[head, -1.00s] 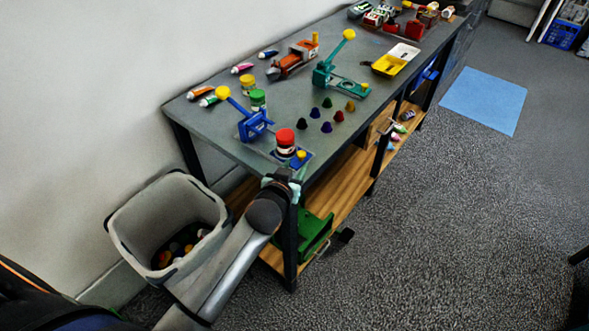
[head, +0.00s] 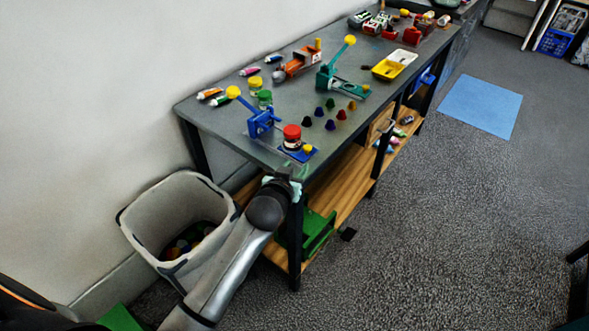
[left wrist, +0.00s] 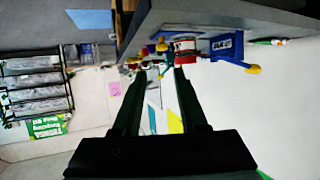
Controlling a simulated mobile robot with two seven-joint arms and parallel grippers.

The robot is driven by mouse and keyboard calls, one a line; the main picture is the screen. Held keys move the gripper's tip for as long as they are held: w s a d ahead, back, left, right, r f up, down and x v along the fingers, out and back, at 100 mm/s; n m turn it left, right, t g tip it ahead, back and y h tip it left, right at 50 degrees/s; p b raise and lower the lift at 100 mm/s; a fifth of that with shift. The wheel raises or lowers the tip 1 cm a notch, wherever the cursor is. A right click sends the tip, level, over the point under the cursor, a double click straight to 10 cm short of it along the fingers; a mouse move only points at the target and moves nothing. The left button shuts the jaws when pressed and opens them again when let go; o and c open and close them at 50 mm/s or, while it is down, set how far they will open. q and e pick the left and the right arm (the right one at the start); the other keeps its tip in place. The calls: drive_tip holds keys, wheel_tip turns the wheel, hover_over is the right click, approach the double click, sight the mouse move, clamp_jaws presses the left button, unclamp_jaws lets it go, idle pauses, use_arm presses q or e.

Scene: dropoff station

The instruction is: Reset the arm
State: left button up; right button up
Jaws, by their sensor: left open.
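My left arm reaches up from the bottom of the head view. Its gripper (head: 283,182) is at the near end of the grey table (head: 232,128), just off the front corner. In the left wrist view the two dark fingers stand apart and the gap (left wrist: 160,74) holds nothing. My right gripper is in neither view.
A grey bin (head: 142,224) with small items inside stands left of my arm. A blue press (head: 262,122), a teal press (head: 327,78) and a yellow tray (head: 387,69) are on the table. A green object (head: 319,232) is on the wooden lower shelf. The carpet at right is mostly clear.

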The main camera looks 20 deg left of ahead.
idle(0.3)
use_arm(q)
drive_tip(key=s+d+f+m+g+h, duration=0.1)
drive_tip(key=s+d+f+g, duration=0.1)
drive_tip(key=s+f, duration=0.7)
drive_tip(key=s+d+f+m+g+h, duration=0.2)
drive_tip(key=s+f, duration=0.6)
drive_tip(key=s, duration=1)
drive_tip(key=shift+s+f+h, duration=0.15)
drive_tip(key=shift+f+h, duration=0.15)
drive_tip(key=shift+f, duration=0.1)
